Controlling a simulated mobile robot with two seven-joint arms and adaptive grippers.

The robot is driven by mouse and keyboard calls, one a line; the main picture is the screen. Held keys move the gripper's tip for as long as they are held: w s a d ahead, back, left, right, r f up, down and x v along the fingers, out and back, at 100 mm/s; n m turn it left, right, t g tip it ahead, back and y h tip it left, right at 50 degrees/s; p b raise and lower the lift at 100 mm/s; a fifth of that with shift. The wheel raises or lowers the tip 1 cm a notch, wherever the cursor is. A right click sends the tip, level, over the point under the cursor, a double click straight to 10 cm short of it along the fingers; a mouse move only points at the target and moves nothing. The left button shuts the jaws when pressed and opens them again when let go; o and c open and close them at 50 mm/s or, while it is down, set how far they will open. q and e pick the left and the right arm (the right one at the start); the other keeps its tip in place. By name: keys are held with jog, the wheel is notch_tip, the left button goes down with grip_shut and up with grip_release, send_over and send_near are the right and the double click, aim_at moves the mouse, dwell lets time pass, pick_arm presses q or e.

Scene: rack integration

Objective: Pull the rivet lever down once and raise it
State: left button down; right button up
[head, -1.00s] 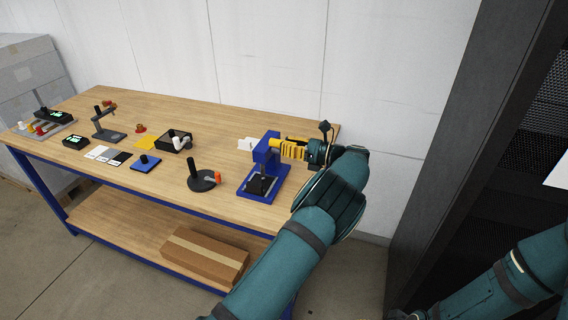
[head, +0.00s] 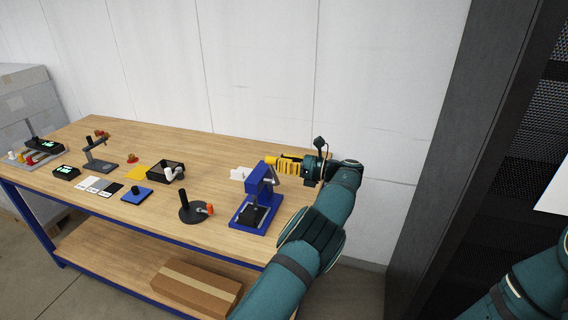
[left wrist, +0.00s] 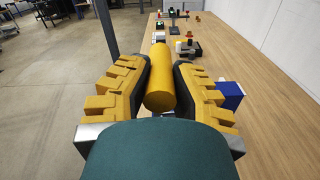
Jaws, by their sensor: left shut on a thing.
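The blue rivet press (head: 264,190) stands near the right end of the wooden bench, with a dark block on its base. My left gripper (head: 288,166) is at the top of the press and is shut on the lever's yellow handle (head: 270,160). In the left wrist view the handle, a yellow cylinder (left wrist: 160,82), lies between the two yellow-padded fingers. A blue piece of the press (left wrist: 231,96) shows beside the right finger. The lever's link to the press is mostly hidden. My right gripper is out of view; only part of that arm shows at lower right.
A round black base with an upright post (head: 193,211) stands left of the press. Further left are a black tray (head: 160,177), a blue block (head: 137,195) and a grey stand (head: 97,160). A dark rack (head: 470,130) stands to the right. A wall is behind the bench.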

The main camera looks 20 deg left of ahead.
pick_arm(q)
jog(key=c, duration=0.7)
grip_release()
jog(key=shift+w+a+r, duration=0.1)
jog(key=shift+w+r, duration=0.05)
jog(key=shift+r, duration=0.2)
jog(key=shift+c, duration=0.2)
jog(key=shift+f, duration=0.2)
jog(key=shift+r, duration=0.1)
notch_tip(320, 180, up, 10)
jog(key=shift+f, duration=0.1)
